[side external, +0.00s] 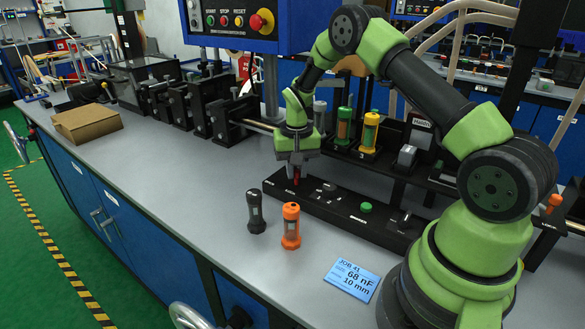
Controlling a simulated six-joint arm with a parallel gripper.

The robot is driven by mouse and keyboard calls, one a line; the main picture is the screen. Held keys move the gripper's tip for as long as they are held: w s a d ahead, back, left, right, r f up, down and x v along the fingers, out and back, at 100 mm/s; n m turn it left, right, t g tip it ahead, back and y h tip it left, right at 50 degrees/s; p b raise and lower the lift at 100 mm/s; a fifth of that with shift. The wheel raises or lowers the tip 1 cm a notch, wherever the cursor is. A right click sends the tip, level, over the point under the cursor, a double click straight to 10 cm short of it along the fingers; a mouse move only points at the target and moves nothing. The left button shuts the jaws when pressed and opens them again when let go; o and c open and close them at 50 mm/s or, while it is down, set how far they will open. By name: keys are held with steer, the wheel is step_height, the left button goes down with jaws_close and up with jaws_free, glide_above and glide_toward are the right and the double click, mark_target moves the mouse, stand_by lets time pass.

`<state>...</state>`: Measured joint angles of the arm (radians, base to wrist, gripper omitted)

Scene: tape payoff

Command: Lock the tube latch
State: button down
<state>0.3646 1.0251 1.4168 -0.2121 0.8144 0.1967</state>
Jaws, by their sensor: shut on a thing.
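My gripper (297,174) points down over the left end of a long black fixture (350,212) on the grey bench. It is shut on a small red upright piece (296,179), which looks like the latch handle at that end. The fingers hide most of it, and I cannot tell whether the latch is locked. A green button (366,207) and small dark parts sit farther right on the fixture.
A dark tube (256,212) and an orange tube (291,226) stand in front of the fixture. A blue job card (352,279) lies at front right. Green (344,126) and yellow (370,129) tubes stand in a rack behind.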

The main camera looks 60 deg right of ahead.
mark_target(298, 171)
steer(key=shift+s+d+n, duration=0.1)
steer(key=shift+n, duration=0.2)
steer(key=c, duration=1)
jaws_free()
steer(key=shift+c, duration=0.2)
step_height(298, 171, up, 10)
